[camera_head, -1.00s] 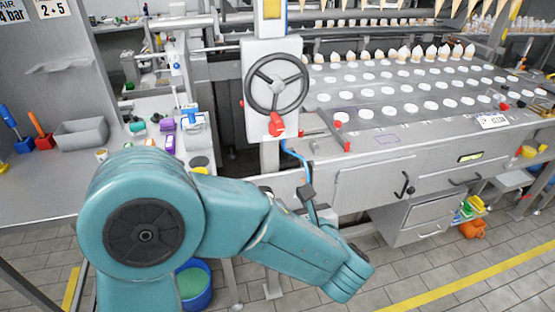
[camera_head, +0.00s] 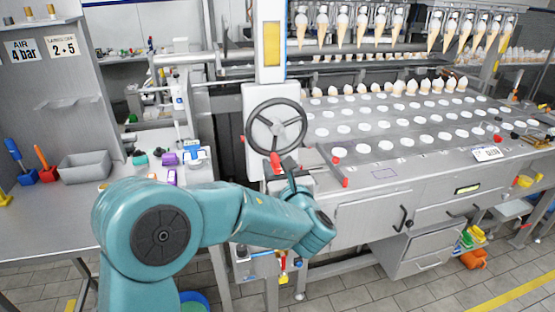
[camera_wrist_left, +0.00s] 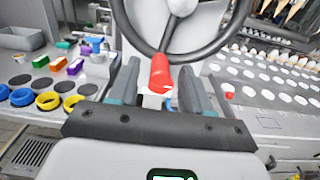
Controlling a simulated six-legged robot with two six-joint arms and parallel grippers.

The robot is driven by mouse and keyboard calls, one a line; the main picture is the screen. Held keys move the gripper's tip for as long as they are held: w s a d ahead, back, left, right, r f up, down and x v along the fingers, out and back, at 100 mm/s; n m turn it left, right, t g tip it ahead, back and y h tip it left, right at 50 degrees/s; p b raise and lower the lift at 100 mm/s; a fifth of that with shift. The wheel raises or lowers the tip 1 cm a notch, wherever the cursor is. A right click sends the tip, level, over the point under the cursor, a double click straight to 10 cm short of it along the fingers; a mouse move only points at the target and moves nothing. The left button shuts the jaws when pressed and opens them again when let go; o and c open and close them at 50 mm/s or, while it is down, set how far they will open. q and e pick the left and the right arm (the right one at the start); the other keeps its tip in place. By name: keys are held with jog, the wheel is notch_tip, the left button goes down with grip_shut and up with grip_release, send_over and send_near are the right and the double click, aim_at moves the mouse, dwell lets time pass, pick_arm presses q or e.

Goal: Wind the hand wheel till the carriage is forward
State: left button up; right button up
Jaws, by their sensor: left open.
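The dark hand wheel (camera_head: 276,125) is mounted on a white upright box, with its red handle (camera_head: 275,160) at the bottom of the rim. My left gripper (camera_head: 288,164) is just below the wheel, beside the handle. In the left wrist view the red handle (camera_wrist_left: 160,73) stands between the open fingers of my left gripper (camera_wrist_left: 160,88), with gaps on both sides. A row of holders with cones (camera_head: 400,28) hangs above the back of the machine; I cannot tell if it is the carriage. My right gripper is out of view.
The machine's table (camera_head: 350,165) with rows of white discs lies right of the wheel. A red-tipped lever (camera_head: 337,165) stands near the wheel. A steel bench with a grey bin (camera_head: 84,166) is on the left. Open floor lies in front.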

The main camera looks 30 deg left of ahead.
pick_arm(q)
jog(key=shift+x, duration=0.8)
